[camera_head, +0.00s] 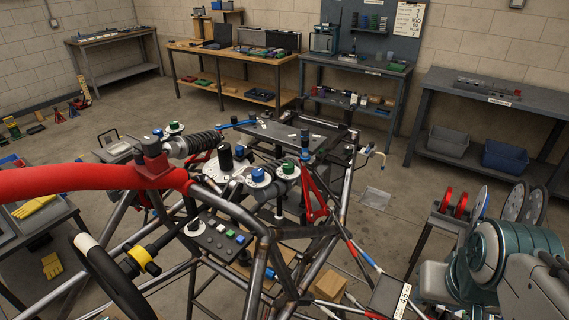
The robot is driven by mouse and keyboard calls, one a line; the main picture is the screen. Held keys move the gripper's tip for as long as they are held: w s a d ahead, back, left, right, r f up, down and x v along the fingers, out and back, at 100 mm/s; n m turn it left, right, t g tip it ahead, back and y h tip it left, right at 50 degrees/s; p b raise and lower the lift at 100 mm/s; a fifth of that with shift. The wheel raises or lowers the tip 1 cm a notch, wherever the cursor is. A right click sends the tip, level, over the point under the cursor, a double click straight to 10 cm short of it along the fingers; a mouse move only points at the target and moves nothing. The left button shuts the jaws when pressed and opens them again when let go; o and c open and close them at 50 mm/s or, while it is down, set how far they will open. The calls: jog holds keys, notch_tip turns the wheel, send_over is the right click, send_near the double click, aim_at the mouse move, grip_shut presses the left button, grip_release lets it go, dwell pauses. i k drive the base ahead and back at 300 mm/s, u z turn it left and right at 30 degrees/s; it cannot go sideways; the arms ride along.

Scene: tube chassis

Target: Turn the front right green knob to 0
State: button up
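A green knob (288,168) sits on a pale round dial on the near-middle of the tube chassis (262,262), beside a blue knob (258,174) on a similar dial. Another green knob (174,126) sits farther left, near the coil-spring damper (192,144), with a blue cap (158,132) beside it. The dial marks are too small to read, so I cannot tell either knob's setting. I cannot tell from this view alone which green knob is front right. My gripper is not in view; teal and grey links of my arm fill the lower right corner.
A thick red padded tube (80,181) crosses the left, above a black steering wheel (108,276). A small switch panel (217,236) lies below the knobs. Workbenches line the back wall, and a dark bench (490,105) stands right. Open floor (405,195) lies right of the chassis.

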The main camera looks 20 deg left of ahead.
aim_at(288, 167)
jog(key=u, duration=0.05)
jog(key=k, duration=0.45)
jog(key=z, duration=0.55)
jog(key=i, duration=0.55)
jog(key=u, duration=1.75)
